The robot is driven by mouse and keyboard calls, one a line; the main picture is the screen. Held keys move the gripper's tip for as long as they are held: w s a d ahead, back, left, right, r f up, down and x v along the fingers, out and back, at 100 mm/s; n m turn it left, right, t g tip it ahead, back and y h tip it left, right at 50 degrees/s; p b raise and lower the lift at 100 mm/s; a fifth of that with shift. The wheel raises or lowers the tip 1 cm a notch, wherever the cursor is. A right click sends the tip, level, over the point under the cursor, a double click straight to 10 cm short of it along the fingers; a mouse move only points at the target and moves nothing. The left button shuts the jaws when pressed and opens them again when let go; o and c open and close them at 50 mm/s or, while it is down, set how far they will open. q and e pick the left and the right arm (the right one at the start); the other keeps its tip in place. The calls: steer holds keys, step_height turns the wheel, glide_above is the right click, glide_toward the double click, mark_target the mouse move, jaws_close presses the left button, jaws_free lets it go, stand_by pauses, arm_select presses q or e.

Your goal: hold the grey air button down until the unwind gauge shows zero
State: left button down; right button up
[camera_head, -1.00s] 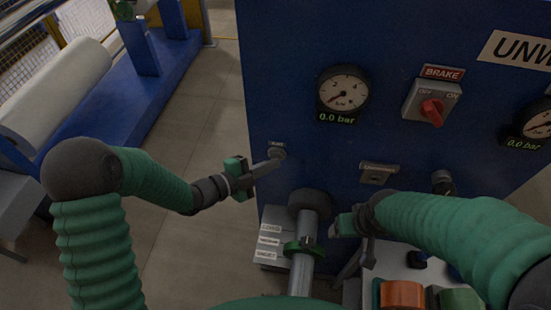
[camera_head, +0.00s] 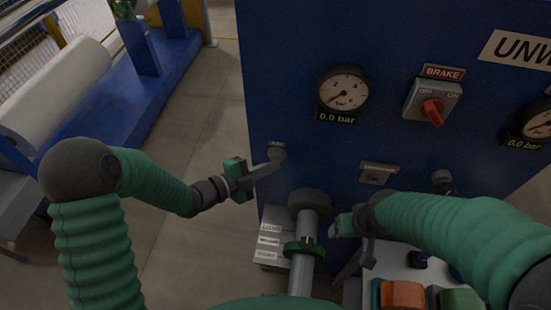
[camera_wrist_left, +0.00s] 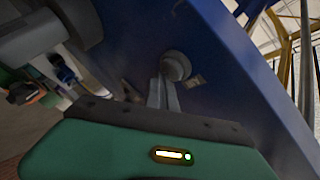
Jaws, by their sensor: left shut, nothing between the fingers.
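The grey air button (camera_head: 277,153) is on the left side of the blue panel, under a small label. My left gripper (camera_head: 270,165) is shut and empty, with its fingertips at the button. In the left wrist view the shut fingers (camera_wrist_left: 163,92) reach to the round grey button (camera_wrist_left: 175,65); they look to be touching it, but how far it is pressed I cannot tell. The gauge above the button (camera_head: 343,91) has its needle at the low end, and its display reads 0.0 bar. My right gripper (camera_head: 345,222) is in front of the panel, its fingers unclear.
A red brake switch (camera_head: 432,111) and a second gauge (camera_head: 537,122), also reading 0.0 bar, are to the right. A grey pipe with a green collar (camera_head: 303,247) stands between my arms. A white roll (camera_head: 55,92) lies at the left. Floor is clear left of the panel.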

arm_select(q)
steer(key=shift+s+a, duration=0.1)
steer(key=shift+s, duration=0.5)
steer(key=s, duration=0.2)
steer(key=s+a+b, duration=0.1)
steer(key=s, duration=0.2)
stand_by(0.4)
